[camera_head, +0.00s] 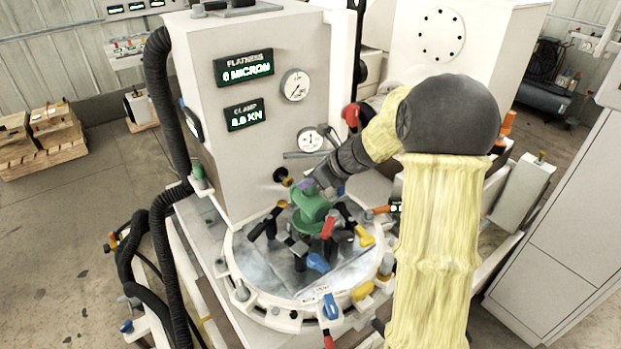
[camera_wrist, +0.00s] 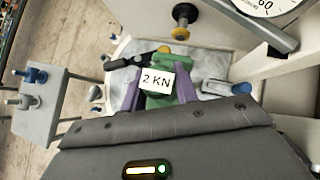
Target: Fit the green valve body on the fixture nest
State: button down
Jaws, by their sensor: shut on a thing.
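The green valve body (camera_head: 311,204) is over the middle of the round fixture plate (camera_head: 262,268), among clamps with coloured handles. My gripper (camera_head: 306,185) reaches in from the upper right and is shut on it near its top. In the wrist view, the purple fingers of my gripper (camera_wrist: 157,92) press on both sides of the green valve body (camera_wrist: 185,90). A white "2 KN" label shows between the fingers. The nest under the valve body is mostly hidden, and I cannot tell whether the body touches it.
Clamps ring the valve body closely: a red handle (camera_head: 328,227), a blue handle (camera_head: 317,263) and a yellow handle (camera_head: 364,236). The grey machine column (camera_head: 235,140) with gauges stands right behind. Thick black hoses (camera_head: 160,230) run at the left.

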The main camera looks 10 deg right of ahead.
jog(key=shift+f+b, duration=0.4)
jog(key=shift+f, duration=0.05)
jog(key=c, duration=1)
grip_release()
jog(key=shift+s+f, duration=0.1)
jog(key=shift+f, duration=0.1)
jog(key=b+v, duration=0.2)
jog(key=v, duration=1.5)
jog(key=shift+r, duration=0.3)
